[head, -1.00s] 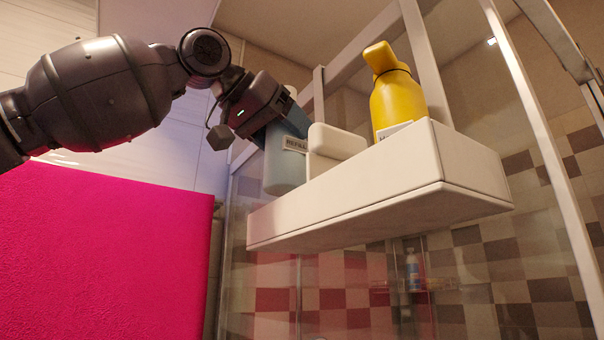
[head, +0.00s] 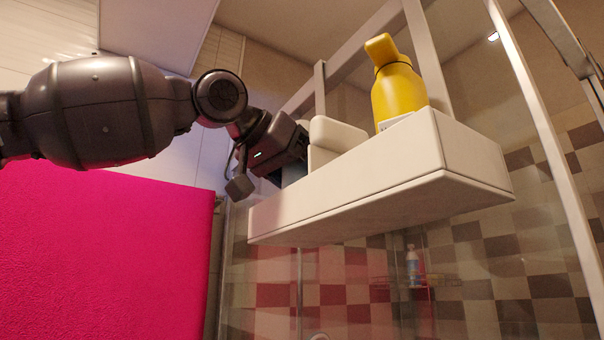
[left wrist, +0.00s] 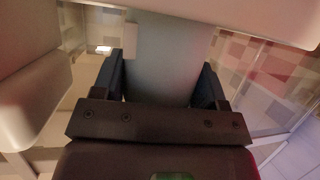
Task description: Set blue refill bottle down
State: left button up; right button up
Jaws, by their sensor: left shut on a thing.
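The blue refill bottle (head: 292,174) is mostly hidden in the head view by my left gripper (head: 300,145) and the white shelf (head: 370,197). Only a small pale-blue part shows at the shelf's left end. In the left wrist view the bottle (left wrist: 170,55) shows as a grey-blue body with a small label, between the two dark fingers of the left gripper (left wrist: 162,85). The gripper is shut on it. I cannot see the bottle's base or whether it touches the shelf floor. My right gripper is not in view.
A white block-like object (head: 338,134) stands on the shelf close to the right of my left gripper. A yellow bottle (head: 398,95) stands farther right. A pink towel-like panel (head: 100,250) fills the lower left. A small bottle (head: 412,265) is on a rack below.

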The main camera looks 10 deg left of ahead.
pick_arm(q)
jog(key=shift+d, duration=0.2)
jog(key=shift+a+f, duration=0.1)
jog(key=shift+f, duration=0.05)
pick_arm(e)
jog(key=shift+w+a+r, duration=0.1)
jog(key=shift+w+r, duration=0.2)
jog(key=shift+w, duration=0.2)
